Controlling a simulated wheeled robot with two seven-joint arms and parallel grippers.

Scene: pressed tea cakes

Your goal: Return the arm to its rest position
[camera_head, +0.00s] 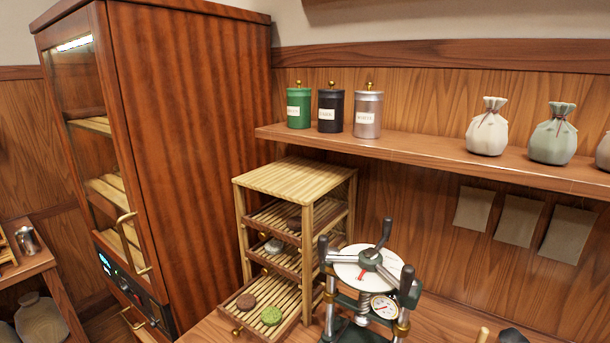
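Neither of my arms nor grippers can be made out in the head view. A slatted wooden rack (296,181) stands on the wooden counter, with its lowest tray (290,322) pulled out. A brown pressed cake (246,302) and a green pressed cake (271,316) lie on that tray. A pale round piece (273,245) lies on the tray above, and a dark piece (294,223) on the top tray, partly in shade. A press (366,267) with a white round top, dark handles and a gauge stands right of the rack.
A tall wooden cabinet (190,150) with a glass door stands at left. A wall shelf (430,155) holds a green canister (299,106), a black canister (330,108), a silver canister (368,112) and cloth pouches (487,130). A dark object (512,336) is cut off at the bottom edge.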

